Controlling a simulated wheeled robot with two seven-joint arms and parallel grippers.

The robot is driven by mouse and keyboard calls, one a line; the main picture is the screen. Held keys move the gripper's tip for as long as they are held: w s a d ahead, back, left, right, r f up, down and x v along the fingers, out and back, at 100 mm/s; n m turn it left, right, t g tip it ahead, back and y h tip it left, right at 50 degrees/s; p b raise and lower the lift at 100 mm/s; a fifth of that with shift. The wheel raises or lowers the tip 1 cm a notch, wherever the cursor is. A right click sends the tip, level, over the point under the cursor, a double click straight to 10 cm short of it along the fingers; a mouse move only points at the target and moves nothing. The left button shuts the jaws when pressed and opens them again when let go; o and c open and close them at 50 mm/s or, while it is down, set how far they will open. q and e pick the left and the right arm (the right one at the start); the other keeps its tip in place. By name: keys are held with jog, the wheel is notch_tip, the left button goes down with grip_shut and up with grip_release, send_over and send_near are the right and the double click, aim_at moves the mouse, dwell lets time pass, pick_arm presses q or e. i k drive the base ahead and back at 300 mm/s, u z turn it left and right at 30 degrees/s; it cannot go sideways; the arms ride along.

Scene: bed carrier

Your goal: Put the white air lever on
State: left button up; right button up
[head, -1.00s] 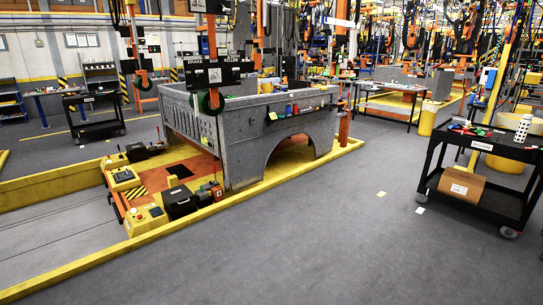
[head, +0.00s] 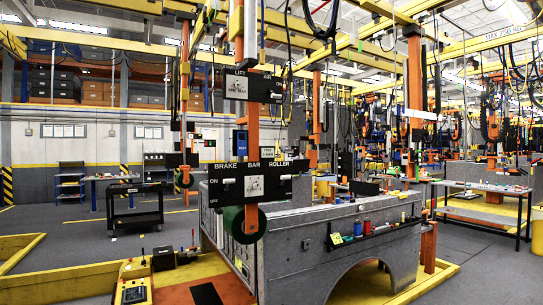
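A black control panel labelled LIFT and AIR (head: 262,88) hangs on the carrier's orange and yellow post in the upper middle of the head view. The AIR label is on its right half. A white and grey plate covers its left part. Neither of my grippers is in view.
A grey truck bed (head: 300,246) stands on the carrier below the panels. A green roller (head: 234,220) hangs at its near end. A yellow control box (head: 134,290) is at the lower left. Open grey floor (head: 480,270) lies to the right.

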aim_at(274, 96)
jog(key=z, duration=0.2)
jog(key=i, duration=1.2)
jog(key=z, duration=0.4)
